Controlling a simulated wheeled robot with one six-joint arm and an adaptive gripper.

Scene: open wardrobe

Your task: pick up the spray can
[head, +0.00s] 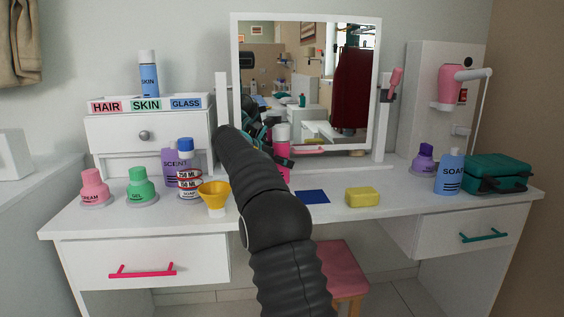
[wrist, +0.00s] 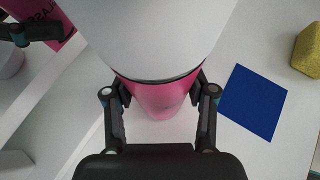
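In the head view my gripper (head: 257,127) shows only partly, behind my arm. I cannot tell whether the can's base touches the tabletop.
The mirror (head: 306,85) stands close behind. A blue square (head: 312,197) and a yellow sponge (head: 362,197) lie to the right. A soap bottle (head: 448,174) and teal case (head: 497,172) stand far right.

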